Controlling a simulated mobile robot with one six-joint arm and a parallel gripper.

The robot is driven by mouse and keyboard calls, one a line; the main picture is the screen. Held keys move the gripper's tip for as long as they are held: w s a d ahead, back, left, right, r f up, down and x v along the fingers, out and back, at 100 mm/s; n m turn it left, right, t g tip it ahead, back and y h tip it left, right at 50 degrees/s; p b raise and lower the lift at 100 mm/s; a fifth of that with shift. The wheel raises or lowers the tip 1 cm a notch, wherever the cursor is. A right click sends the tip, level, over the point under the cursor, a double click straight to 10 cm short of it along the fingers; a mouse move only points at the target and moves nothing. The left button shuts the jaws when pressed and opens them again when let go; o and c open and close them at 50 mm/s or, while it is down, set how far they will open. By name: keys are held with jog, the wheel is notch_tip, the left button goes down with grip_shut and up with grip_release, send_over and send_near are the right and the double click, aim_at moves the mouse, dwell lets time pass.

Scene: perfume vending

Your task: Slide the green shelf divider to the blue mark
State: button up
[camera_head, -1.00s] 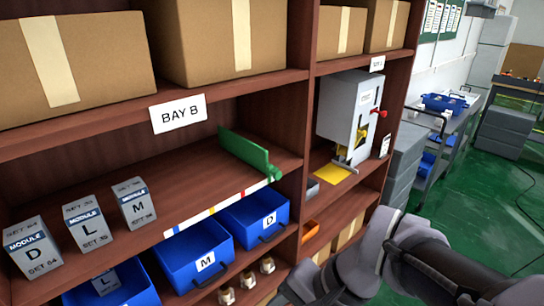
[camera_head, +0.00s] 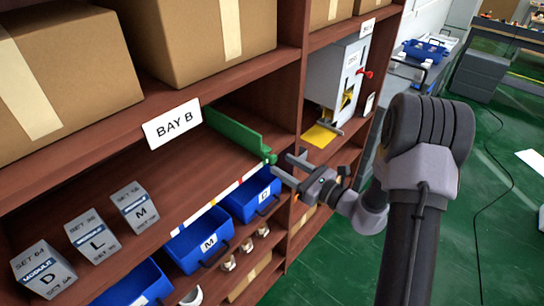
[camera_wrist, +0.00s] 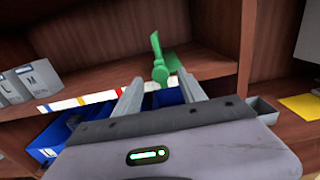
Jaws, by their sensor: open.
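The green shelf divider (camera_head: 235,132) stands upright near the right end of the BAY B shelf, with a knob at its front edge. A white strip (camera_head: 225,195) with coloured marks runs along the shelf's front edge; the blue mark (camera_head: 181,228) is toward its left end, left of the divider. My gripper (camera_head: 284,166) is open and empty, just in front of the divider's knob. In the wrist view the divider (camera_wrist: 157,52) rises beyond and between the two fingers of my gripper (camera_wrist: 160,86); I see no clear contact.
Boxes lettered D (camera_head: 43,269), L (camera_head: 92,236) and M (camera_head: 135,207) stand at the shelf's left. Blue bins, M (camera_head: 198,241) and D (camera_head: 251,195) among them, sit below. A shelf upright (camera_head: 290,100) is close right of the divider; a grey dispenser (camera_head: 335,80) stands beyond it.

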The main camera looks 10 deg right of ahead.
aim_at(275, 160)
jog(key=x, duration=0.5)
jog(key=shift+w+a, duration=0.1)
jog(key=shift+w, duration=0.05)
grip_shut()
dwell(1.2)
